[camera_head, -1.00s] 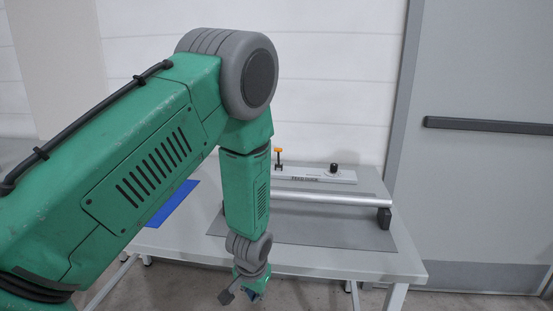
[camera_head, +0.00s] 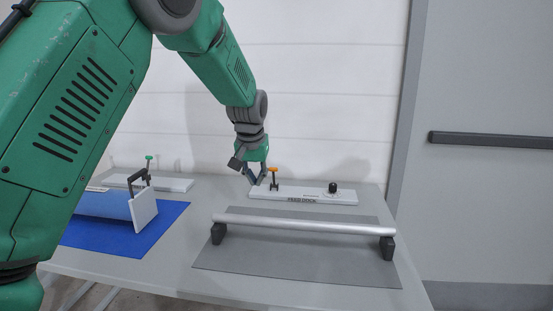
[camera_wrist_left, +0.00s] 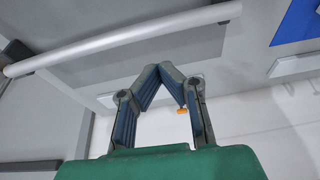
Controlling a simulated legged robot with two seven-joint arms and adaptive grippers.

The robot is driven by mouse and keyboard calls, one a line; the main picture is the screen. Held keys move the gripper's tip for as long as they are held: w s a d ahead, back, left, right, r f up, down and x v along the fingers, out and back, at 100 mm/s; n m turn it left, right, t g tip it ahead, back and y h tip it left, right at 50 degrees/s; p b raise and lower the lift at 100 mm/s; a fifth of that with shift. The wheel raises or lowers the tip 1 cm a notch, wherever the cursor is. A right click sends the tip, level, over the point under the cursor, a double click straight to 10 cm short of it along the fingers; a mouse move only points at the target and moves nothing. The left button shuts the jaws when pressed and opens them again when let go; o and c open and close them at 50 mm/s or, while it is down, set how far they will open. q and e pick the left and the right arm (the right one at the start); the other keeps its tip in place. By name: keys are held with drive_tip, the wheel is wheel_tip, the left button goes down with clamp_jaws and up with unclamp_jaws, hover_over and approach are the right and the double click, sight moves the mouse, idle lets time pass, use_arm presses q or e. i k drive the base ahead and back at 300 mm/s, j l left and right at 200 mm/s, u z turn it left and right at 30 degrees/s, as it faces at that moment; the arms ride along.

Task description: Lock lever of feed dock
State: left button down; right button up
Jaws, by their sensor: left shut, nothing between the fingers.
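The feed dock (camera_head: 312,195) is a white bar with printed lettering at the back of the table. A lever with an orange tip (camera_head: 273,171) stands at its left end, and a black knob (camera_head: 333,188) stands near its right end. My left gripper (camera_head: 256,182) points down just left of the orange-tipped lever; I cannot tell whether they touch. In the left wrist view its fingertips (camera_wrist_left: 172,68) meet with nothing between them. The orange tip (camera_wrist_left: 182,110) shows there beyond the fingers. My right gripper is not in view.
A silver roller (camera_head: 305,223) on black end blocks stands over a grey mat (camera_head: 300,263) in front of the dock.

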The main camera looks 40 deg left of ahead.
sight(274, 169)
drive_tip(key=i+j, duration=0.85)
drive_tip(key=i, duration=0.15)
